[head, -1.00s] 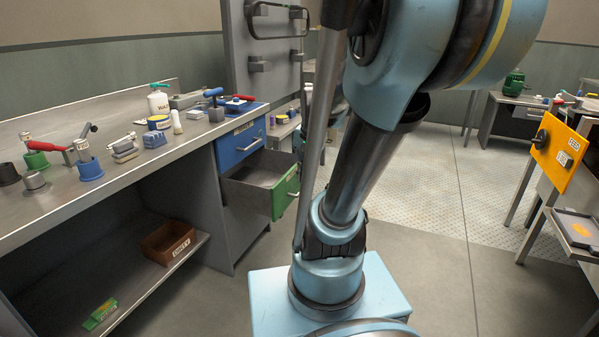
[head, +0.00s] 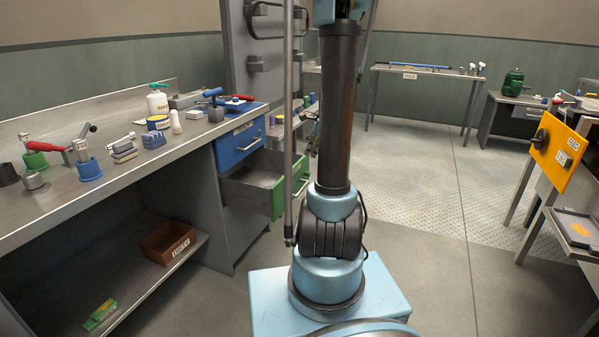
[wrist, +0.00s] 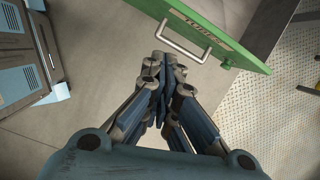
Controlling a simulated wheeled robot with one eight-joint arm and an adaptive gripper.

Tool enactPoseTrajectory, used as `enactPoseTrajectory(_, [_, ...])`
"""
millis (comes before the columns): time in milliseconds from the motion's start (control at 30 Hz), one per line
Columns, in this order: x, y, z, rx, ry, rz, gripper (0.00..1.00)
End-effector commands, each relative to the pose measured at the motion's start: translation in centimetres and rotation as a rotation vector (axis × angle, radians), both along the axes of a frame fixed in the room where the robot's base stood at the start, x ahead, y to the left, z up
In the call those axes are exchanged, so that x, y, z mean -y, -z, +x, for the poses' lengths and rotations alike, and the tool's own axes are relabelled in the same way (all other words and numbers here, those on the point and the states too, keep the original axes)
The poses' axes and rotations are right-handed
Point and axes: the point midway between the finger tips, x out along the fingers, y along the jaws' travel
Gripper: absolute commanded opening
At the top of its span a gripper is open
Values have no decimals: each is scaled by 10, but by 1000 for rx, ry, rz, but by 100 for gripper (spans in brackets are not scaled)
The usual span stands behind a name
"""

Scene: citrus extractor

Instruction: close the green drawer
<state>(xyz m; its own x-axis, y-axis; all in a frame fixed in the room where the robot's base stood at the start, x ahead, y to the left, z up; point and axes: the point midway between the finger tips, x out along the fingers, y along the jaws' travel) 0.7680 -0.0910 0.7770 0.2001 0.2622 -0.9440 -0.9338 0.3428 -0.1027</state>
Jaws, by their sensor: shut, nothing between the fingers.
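The green drawer (head: 262,184) is open below a shut blue drawer (head: 240,142) at the right end of the workbench. Its grey inside shows, and its green front stands out from the cabinet. In the wrist view the green front (wrist: 240,51) has a label and a silver bar handle (wrist: 184,44). My gripper (wrist: 163,62) is shut and empty. Its fingertips appear just below the handle in that picture; I cannot tell whether they touch it. In the head view my upright arm hides part of the space right of the drawer.
The workbench (head: 125,180) holds clamps, bottles and blocks. An open brown box (head: 168,243) stands on its lower shelf. A yellow-orange panel (head: 558,154) and a side table are at the right. The floor between them and my base is clear.

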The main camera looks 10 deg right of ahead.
Motion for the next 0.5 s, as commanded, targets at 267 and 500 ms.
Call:
enactPoseTrajectory(267, [28, 30, 40, -52, 224, 83, 0])
enactPoseTrajectory(500, [32, 40, 49, -64, 275, 102, 0])
